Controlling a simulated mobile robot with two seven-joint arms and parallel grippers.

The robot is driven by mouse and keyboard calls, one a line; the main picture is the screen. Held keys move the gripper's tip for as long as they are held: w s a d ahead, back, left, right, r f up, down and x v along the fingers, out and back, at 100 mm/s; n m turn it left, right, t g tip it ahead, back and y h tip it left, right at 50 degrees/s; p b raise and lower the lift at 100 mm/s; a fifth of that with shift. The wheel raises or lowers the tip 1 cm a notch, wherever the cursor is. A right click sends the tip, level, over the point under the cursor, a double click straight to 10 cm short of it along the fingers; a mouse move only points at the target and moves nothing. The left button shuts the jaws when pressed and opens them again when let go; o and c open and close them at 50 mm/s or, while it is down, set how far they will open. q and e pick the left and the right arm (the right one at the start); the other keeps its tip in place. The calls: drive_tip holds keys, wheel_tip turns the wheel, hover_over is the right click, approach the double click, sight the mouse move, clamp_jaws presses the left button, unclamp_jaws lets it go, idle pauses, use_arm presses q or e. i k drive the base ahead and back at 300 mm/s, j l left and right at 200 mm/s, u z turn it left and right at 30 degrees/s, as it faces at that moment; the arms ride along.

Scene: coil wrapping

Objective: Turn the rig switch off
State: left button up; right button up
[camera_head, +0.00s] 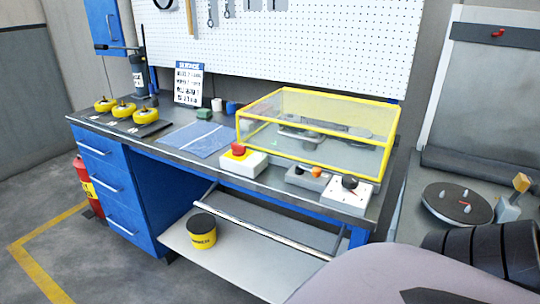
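Two control units near the bench's front right edge could be the rig switch; I cannot tell for certain which one is. One is a white box (347,194) with a black rotary knob (349,182) on top; its exact setting is too small to read. Beside it on the left is a grey box (306,179) with an orange button (316,171) and a dark one. Neither gripper shows in the view.
A yellow-framed clear guard (320,130) stands closed behind the controls. Yellow spools (123,109), a blue mat (200,138) and a sign (188,83) are further left. A yellow-black tub (201,232) sits on the lower shelf. A round plate (455,204) lies at right.

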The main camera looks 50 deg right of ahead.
sight(238, 150)
drive_tip(key=z, duration=1.45)
drive_tip(key=i+j, duration=0.55)
drive_tip(key=j, duration=0.25)
drive_tip(key=i+j+z, duration=0.4)
drive_tip(key=j, duration=0.2)
